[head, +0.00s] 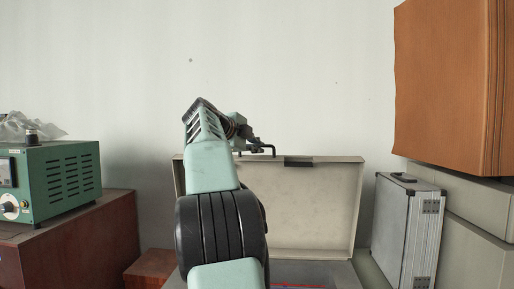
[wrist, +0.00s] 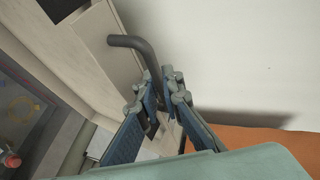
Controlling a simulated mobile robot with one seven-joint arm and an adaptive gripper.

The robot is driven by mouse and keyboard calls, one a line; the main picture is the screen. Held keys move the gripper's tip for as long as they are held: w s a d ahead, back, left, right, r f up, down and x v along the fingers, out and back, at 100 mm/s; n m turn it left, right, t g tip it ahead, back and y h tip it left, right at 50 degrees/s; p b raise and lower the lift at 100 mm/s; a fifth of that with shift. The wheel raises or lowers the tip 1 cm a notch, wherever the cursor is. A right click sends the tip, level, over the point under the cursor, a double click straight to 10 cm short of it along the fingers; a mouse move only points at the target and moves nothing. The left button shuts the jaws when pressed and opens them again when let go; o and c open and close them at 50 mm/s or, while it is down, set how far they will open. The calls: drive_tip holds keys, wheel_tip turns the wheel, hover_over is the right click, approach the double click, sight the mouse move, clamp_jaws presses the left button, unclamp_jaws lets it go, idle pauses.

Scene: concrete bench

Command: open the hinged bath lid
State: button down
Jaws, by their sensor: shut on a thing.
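The bath lid (head: 315,205) stands raised, about upright, behind the bath (head: 340,275), with its pale inner face toward the head camera. A dark patch sits at the middle of its top edge. The lid also shows as a beige panel in the wrist view (wrist: 85,45). A dark bent handle (wrist: 135,43) runs from beside the lid into my gripper. My gripper (wrist: 165,100) is shut on this handle; in the head view, my gripper (head: 258,148) is at the lid's upper left edge. My arm hides the lid's left part and much of the bath.
A green instrument box (head: 60,180) stands on a brown cabinet (head: 75,240) at the left. A silver case (head: 405,230) stands close to the lid's right side. An orange-brown block (head: 445,90) rests above grey boxes (head: 475,240) at the right. The wall is close behind the lid.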

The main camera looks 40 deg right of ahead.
drive_tip(key=c, duration=2.3)
unclamp_jaws()
drive_tip(key=shift+c, duration=0.2)
drive_tip(key=v, duration=1.2)
drive_tip(key=shift+w, duration=0.1)
